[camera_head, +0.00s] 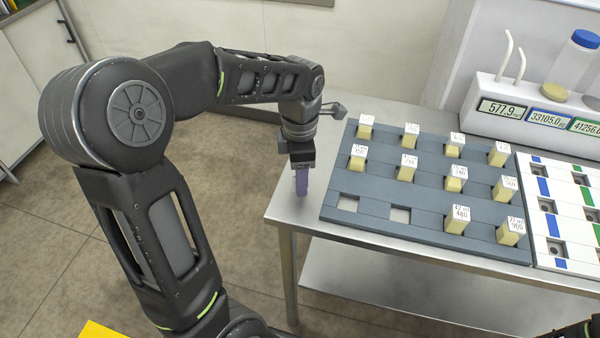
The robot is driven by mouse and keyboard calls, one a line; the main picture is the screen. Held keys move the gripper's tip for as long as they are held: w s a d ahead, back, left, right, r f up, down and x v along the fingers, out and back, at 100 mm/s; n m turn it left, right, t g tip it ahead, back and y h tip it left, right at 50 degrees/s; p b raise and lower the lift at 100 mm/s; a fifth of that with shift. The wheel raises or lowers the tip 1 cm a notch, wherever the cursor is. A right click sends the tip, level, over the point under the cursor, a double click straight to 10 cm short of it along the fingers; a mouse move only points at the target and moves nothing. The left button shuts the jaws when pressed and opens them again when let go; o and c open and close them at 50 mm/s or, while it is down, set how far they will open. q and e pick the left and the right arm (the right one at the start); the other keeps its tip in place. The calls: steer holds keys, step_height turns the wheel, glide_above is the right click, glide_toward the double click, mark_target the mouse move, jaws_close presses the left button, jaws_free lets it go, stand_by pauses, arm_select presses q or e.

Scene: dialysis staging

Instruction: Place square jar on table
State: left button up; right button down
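The metal table (285,208) stands at the right, with a grey slotted rack (372,224) on it. Several small yellowish square jars with white, numbered tops sit in the rack, among them a front one (457,220) marked 480. My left gripper (301,190) points down over the table's left end, beside the rack. A narrow purple piece shows at its tip; I cannot tell whether it is a held thing or part of the fingers, nor whether the fingers are apart. Only a bit of my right arm shows at the bottom right corner; its gripper is out of view.
Two front-left rack slots (348,203) are empty. A white rack (542,262) with blue and green marks adjoins on the right. A white unit with digital readouts (505,108) stands behind. The table's left strip is narrow but bare.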

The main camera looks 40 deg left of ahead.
arm_select(q)
steer(key=shift+r, duration=0.25)
step_height(320, 180, up, 12)
stand_by(0.4)
